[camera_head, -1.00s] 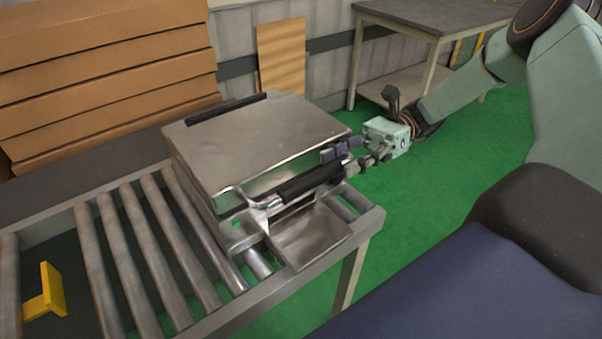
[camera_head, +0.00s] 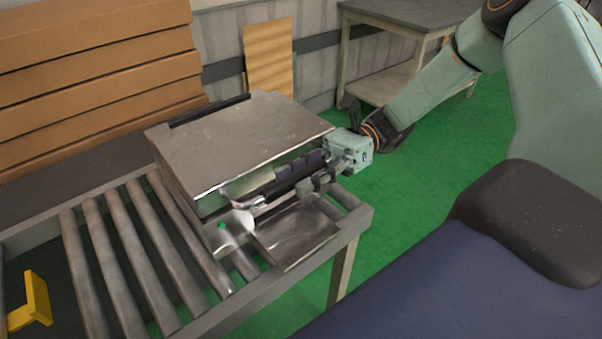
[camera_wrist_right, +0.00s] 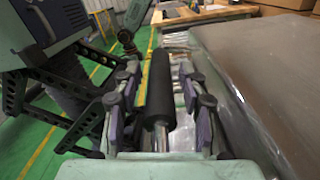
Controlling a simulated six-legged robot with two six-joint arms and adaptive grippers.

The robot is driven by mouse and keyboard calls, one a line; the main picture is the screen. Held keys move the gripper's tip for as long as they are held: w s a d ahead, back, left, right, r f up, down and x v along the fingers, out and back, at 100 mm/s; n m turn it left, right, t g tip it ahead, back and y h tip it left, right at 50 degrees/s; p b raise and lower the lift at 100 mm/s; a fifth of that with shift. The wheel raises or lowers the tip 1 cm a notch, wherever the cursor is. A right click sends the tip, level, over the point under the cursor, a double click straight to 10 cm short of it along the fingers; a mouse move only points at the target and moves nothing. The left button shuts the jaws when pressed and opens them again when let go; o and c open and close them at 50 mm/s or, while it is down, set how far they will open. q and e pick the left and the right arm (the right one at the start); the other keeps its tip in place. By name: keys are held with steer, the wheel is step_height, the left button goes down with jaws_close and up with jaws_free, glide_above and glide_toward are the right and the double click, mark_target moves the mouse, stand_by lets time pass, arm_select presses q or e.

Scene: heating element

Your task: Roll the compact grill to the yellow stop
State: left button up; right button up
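The compact grill (camera_head: 235,140), a boxy steel unit with a flat lid, sits on the roller conveyor at its right end. A black bar handle (camera_head: 280,187) runs along its front side; it also shows in the right wrist view (camera_wrist_right: 159,90). My right gripper (camera_head: 310,172) is at the right part of this handle. In the right wrist view its fingers (camera_wrist_right: 158,100) stand on both sides of the bar, with a visible gap on the left side. The yellow stop (camera_head: 37,298) is at the conveyor's lower left, well apart from the grill. My left gripper is not seen.
Bare rollers (camera_head: 125,255) lie between the grill and the yellow stop, with nothing on them. Stacked brown boxes (camera_head: 95,70) stand behind the conveyor. A grey table (camera_head: 415,20) stands at the back right. The green floor (camera_head: 425,185) to the right is clear.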

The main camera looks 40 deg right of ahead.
steer(key=shift+d, duration=0.1)
jaws_close()
stand_by(0.6)
